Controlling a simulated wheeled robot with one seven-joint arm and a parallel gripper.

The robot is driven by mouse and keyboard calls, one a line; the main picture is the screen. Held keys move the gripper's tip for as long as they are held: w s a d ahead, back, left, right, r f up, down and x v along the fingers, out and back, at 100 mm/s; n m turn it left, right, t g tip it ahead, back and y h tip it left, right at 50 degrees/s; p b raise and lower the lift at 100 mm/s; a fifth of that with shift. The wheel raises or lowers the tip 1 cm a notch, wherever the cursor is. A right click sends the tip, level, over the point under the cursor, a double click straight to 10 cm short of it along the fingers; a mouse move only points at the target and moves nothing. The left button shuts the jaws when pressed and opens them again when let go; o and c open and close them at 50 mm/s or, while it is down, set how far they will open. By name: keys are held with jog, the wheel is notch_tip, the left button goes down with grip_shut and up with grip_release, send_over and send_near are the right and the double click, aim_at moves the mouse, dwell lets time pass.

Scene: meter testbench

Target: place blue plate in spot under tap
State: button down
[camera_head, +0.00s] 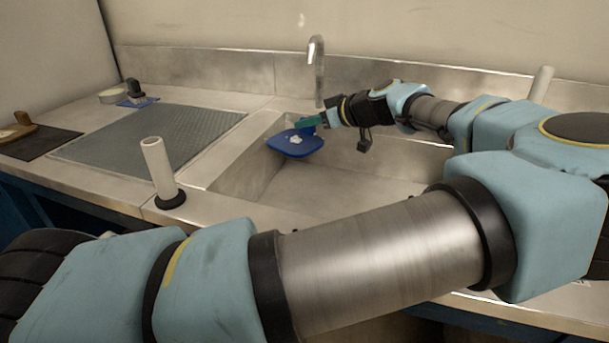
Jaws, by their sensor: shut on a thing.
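The blue plate (283,143) is held over the left part of the sink basin, with a small white piece (295,139) on it. My gripper (312,121) reaches in from the right and is shut on the plate's far right edge. The plate looks roughly level; its height above the basin floor is hard to tell. The tap (317,60) is a curved metal spout behind the sink, above and slightly right of the plate. The spot under the tap is partly hidden by my gripper and wrist.
The sink basin (330,188) has raised walls. A white upright tube (159,168) stands at its left front. A grey ribbed mat (140,140) covers the left counter. A brush (135,90), a round container (112,97) and a dark board (35,143) lie further left. My arm blocks the front right.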

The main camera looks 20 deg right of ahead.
notch_tip(320, 180, down, 14)
jog(key=shift+r+p, duration=0.2)
jog(key=shift+p, duration=0.85)
jog(key=shift+f, duration=0.15)
jog(key=c, duration=0.8)
grip_release()
jog(key=shift+o, duration=0.2)
jog(key=b+v, duration=0.3)
jog(key=v, duration=0.9)
jog(key=shift+a, duration=0.1)
